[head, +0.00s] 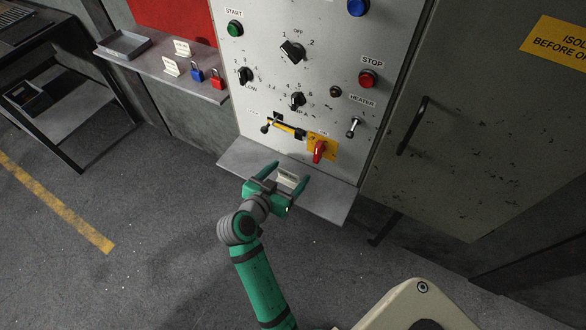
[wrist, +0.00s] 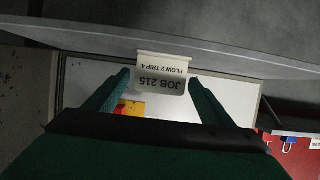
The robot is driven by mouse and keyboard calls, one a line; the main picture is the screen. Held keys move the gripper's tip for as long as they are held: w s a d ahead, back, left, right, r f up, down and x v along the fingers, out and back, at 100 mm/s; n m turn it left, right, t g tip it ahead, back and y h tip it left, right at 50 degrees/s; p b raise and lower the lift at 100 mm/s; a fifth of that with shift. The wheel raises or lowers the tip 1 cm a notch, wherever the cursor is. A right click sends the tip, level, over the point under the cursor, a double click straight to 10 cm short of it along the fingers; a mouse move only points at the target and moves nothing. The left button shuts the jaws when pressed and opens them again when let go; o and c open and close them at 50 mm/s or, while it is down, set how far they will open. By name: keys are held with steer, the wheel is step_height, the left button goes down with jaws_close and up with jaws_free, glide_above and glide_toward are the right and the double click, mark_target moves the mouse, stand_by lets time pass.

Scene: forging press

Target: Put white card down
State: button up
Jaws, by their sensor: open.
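The white card (head: 288,178) is at the grey ledge (head: 235,163) below the control panel. In the wrist view the card (wrist: 162,76) appears upside down, reads "JOB 215 FLOW 2 TRIP 4", and meets the ledge's edge. My gripper (head: 289,172) is open, with its green fingers on either side of the card. In the wrist view narrow gaps show between the card and both fingers (wrist: 158,82). Part of the card's lower end is hidden by the gripper in the head view.
The control panel (head: 320,75) rises behind the ledge, with knobs, a red handle (head: 319,150) and a small lever (head: 353,127) low down. A side shelf (head: 150,66) at left holds a tray, two small white cards and blue and red padlocks. The ledge's right part is clear.

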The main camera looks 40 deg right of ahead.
steer(key=v, duration=0.8)
steer(key=s+a+f+n+t+y, duration=0.35)
steer(key=a+f+n, duration=0.25)
steer(key=a, duration=0.2)
steer(key=s+a+f+n+t+y, duration=0.3)
steer(key=s+a+f+n+y, duration=0.2)
steer(key=a, duration=0.3)
steer(key=s+a+r+t+y, duration=0.1)
steer(key=s+a+r, duration=0.1)
steer(key=s, duration=0.3)
steer(key=s+a+r+n+t+y, duration=0.1)
steer(key=s+a+r, duration=0.1)
steer(key=s, duration=0.3)
steer(key=s+a+r+n+t+y, duration=0.1)
steer(key=s+a+r+y, duration=0.1)
steer(key=s+r, duration=0.2)
steer(key=shift+s+a+r, duration=0.3)
steer(key=shift+s+a, duration=0.1)
steer(key=shift+s, duration=0.35)
steer(key=shift+t, duration=0.25)
